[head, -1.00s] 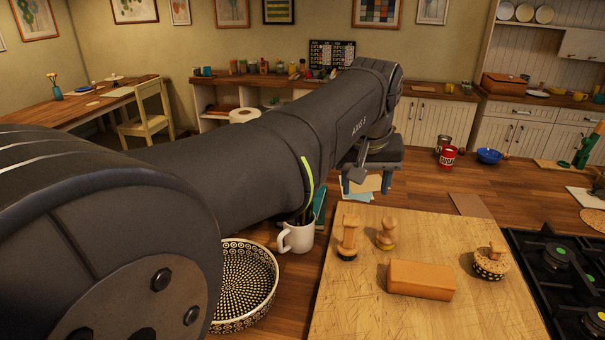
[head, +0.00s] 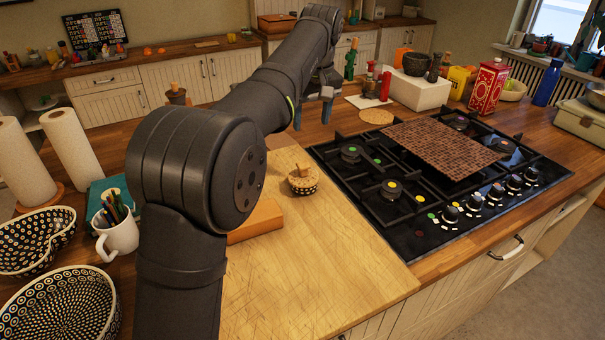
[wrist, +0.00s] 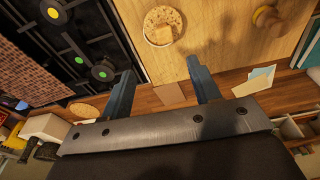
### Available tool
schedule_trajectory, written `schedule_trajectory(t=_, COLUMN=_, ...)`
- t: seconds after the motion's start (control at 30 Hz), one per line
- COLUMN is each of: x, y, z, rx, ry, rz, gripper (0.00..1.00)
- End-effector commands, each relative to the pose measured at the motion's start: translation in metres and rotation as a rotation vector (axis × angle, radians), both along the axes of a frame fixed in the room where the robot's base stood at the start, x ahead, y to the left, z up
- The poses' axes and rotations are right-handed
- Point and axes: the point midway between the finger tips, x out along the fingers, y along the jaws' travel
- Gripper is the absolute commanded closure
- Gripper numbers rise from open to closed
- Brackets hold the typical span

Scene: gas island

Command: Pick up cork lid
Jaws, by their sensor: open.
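The cork lid (head: 302,174) is a light tan disc with a small knob, sitting on a low black-and-white patterned pot (head: 303,188) on the cutting board. In the wrist view the cork lid (wrist: 162,22) shows near the top, a little beyond the fingertips. My gripper (head: 313,114) hangs past the pot, near the far end of the board and apart from the lid. Its two blue-grey fingers are spread, and in the wrist view my gripper (wrist: 160,68) is open with nothing between the fingers.
A wooden block (head: 258,220) lies on the cutting board (head: 300,285), partly hidden by my arm. The black gas hob (head: 440,235) is right of the board. A white mug (head: 120,237) and patterned bowls (head: 62,310) stand left. The board's front is clear.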

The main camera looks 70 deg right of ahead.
Motion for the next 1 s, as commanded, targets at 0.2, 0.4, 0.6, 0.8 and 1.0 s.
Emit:
schedule_trajectory(t=0.2, x=0.006, y=-0.004, z=-0.048, rx=0.005, ry=0.001, rz=0.000, gripper=0.44)
schedule_trajectory(t=0.4, x=0.010, y=-0.008, z=-0.087, rx=0.004, ry=0.001, rz=0.000, gripper=0.44)
schedule_trajectory(t=0.6, x=0.013, y=-0.010, z=-0.103, rx=0.001, ry=0.001, rz=0.000, gripper=0.44)
schedule_trajectory(t=0.8, x=0.021, y=-0.013, z=-0.124, rx=0.002, ry=0.001, rz=0.001, gripper=0.44)
schedule_trajectory(t=1.0, x=0.025, y=-0.016, z=-0.150, rx=0.001, ry=0.000, rz=0.000, gripper=0.44)
